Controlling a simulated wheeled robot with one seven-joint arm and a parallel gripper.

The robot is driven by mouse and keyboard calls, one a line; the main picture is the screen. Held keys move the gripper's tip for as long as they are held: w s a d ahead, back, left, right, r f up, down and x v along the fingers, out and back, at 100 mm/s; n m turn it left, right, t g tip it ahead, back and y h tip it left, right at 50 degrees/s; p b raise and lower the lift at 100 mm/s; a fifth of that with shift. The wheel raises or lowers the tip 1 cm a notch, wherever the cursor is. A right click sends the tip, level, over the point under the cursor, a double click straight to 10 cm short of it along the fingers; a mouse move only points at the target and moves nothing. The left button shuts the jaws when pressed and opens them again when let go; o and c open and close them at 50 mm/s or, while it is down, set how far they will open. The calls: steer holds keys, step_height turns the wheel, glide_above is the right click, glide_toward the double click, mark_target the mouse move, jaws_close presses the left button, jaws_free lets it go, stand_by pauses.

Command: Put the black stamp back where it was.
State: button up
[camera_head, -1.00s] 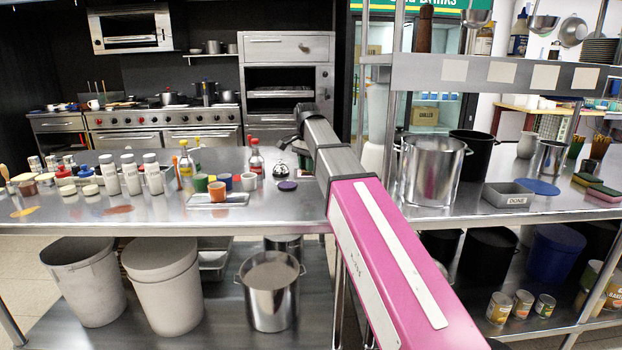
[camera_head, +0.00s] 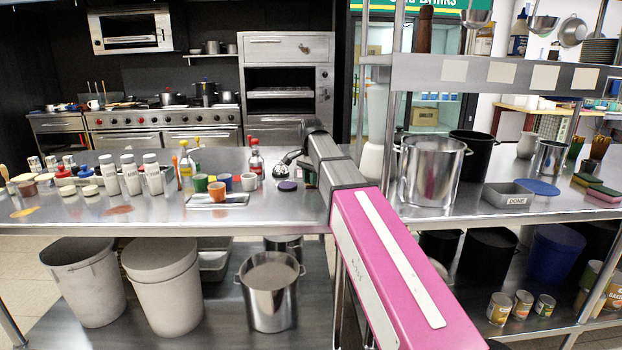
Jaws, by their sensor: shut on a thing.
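My gripper (camera_head: 291,157) is small and dark at the far end of my pink and grey arm, low over the steel counter near its back right part. It is shut on a small dark thing, which I take for the black stamp; its shape is mostly hidden by the gripper and wrist. A silver bell (camera_head: 281,171) stands just below the gripper in the picture, and a dark purple disc (camera_head: 287,185) lies in front of it.
White shakers (camera_head: 131,174) and small jars fill the counter's left. A large steel pot (camera_head: 429,172) stands on the right counter. The front counter strip is mostly clear.

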steer(key=o, duration=0.8)
steer(key=shift+r, duration=0.1)
step_height(320, 180, up, 12)
steer(key=shift+r, duration=0.1)
